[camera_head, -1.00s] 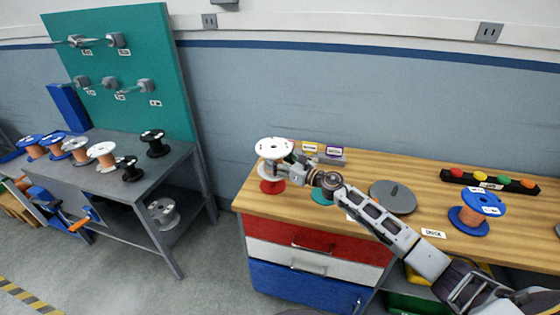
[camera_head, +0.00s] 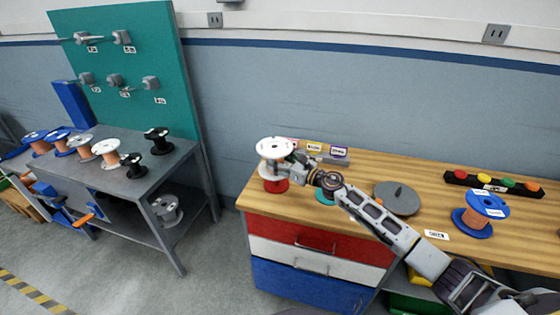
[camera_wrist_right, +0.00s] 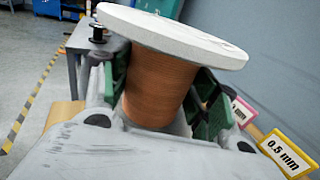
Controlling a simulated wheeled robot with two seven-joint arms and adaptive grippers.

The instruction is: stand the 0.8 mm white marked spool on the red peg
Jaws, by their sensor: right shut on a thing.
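A white spool (camera_head: 275,145) wound with copper-coloured wire is held upright by my right gripper (camera_head: 287,160). Its white top flange (camera_wrist_right: 175,32) and copper winding (camera_wrist_right: 158,85) fill the middle of the right wrist view, with the gripper's green-lined fingers on both sides of the winding. No marking on the spool can be read. The spool is over the red base (camera_head: 276,185) at the left end of the wooden bench. The peg itself is hidden, and I cannot tell whether the spool touches the base. My left gripper is not in view.
A teal base (camera_head: 326,197) is partly behind my right arm. A grey disc with a peg (camera_head: 397,198) and a blue spool (camera_head: 486,205) stand farther right on the bench (camera_head: 430,185). Small label signs (camera_head: 338,152) stand behind. Several spools stand on the grey table (camera_head: 165,165) at left.

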